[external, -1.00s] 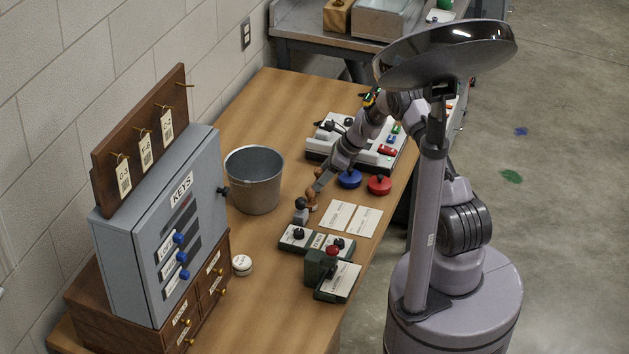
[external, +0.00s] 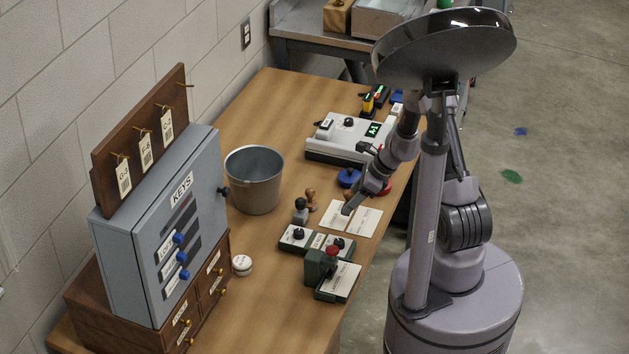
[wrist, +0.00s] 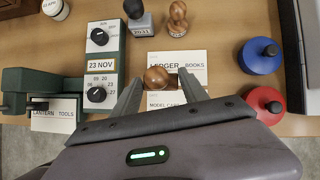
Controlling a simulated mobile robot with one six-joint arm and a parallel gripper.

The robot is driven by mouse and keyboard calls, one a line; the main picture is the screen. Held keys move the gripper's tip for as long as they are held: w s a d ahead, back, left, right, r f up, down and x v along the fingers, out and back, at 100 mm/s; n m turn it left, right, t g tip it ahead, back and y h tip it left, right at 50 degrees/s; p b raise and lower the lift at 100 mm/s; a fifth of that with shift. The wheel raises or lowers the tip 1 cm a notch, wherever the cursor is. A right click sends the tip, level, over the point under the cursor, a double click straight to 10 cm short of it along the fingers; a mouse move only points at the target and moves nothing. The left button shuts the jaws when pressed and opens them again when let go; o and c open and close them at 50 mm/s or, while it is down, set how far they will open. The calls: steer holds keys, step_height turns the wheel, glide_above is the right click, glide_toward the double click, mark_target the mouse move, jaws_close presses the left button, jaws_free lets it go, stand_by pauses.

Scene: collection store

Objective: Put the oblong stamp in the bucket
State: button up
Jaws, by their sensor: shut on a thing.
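My gripper (external: 347,208) is over the pale cards, right of the other stamps. In the wrist view my gripper (wrist: 159,88) is shut on a wooden-knobbed stamp (wrist: 157,77). Its base is mostly hidden, so I cannot tell its shape or whether it touches the cards. A black-handled stamp with a grey block (external: 300,212) stands on the table; it also shows in the wrist view (wrist: 140,22). Another wooden-handled stamp (external: 311,199) stands beside it, also in the wrist view (wrist: 178,17). The grey metal bucket (external: 254,182) stands upright and open behind them, left of my gripper.
The date-dial blocks (external: 316,241) and a dark green press (external: 318,267) stand in front. Blue (wrist: 260,55) and red (wrist: 263,104) round pads lie to the right. The key cabinet (external: 180,240) is at the left. Bare table lies around the bucket.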

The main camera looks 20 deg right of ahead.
steer(key=w+a+r+p, duration=1.7)
steer(key=w+a+r, duration=0.1)
steer(key=w+a, duration=0.2)
step_height(320, 180, down, 11)
steer(key=b, duration=0.7)
steer(key=shift+r+b, duration=0.15)
steer(key=shift+b, duration=0.15)
steer(key=shift+w, duration=0.1)
steer(key=o, duration=1.4)
steer(key=shift+o, duration=0.2)
